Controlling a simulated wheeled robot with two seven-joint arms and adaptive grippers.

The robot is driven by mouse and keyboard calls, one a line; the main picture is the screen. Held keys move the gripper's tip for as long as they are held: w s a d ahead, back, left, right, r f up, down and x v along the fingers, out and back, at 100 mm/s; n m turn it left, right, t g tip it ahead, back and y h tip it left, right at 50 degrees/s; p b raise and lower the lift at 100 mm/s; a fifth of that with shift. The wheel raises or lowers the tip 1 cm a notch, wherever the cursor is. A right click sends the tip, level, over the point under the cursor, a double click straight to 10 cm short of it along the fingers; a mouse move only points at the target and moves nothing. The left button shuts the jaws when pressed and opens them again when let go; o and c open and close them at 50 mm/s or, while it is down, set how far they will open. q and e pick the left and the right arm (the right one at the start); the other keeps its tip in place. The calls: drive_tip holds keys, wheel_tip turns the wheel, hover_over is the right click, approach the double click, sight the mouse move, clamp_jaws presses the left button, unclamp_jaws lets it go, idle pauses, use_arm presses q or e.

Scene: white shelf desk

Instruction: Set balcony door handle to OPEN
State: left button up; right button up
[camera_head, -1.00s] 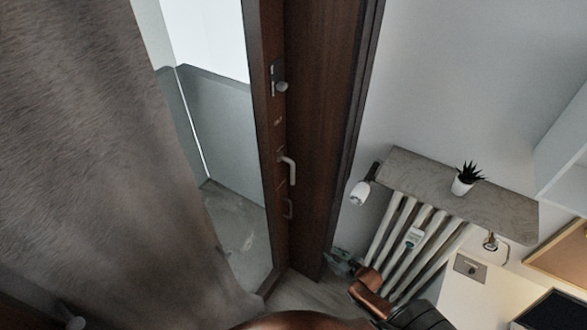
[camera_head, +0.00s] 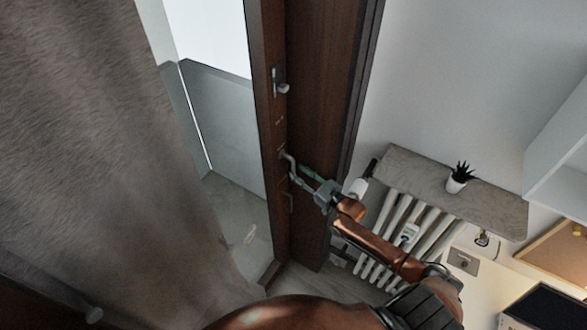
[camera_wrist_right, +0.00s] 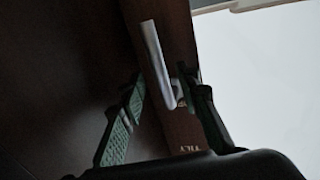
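The balcony door (camera_head: 312,120) is dark brown wood. Its light grey handle (camera_head: 287,157) sits on the narrow edge strip beside the glass, and shows larger in the right wrist view (camera_wrist_right: 158,65). My right gripper (camera_head: 297,173) reaches the handle from the lower right. In the wrist view its two green-grey fingers (camera_wrist_right: 163,85) are apart, with the handle's bar between and slightly beyond them; contact cannot be told. A label reading like "TILT" (camera_wrist_right: 188,149) is on the strip. In the head view the fingers partly cover the handle. My left gripper is not in view.
A lock with a knob (camera_head: 281,83) is higher on the door. A grey curtain (camera_head: 90,150) hangs at the left. At the right are a radiator (camera_head: 398,225), a stone shelf (camera_head: 480,205) and a potted plant (camera_head: 458,178). My right arm passes in front of the radiator.

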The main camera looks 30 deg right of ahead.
sight(294, 169)
drive_tip(key=shift+x, duration=1.7)
clamp_jaws()
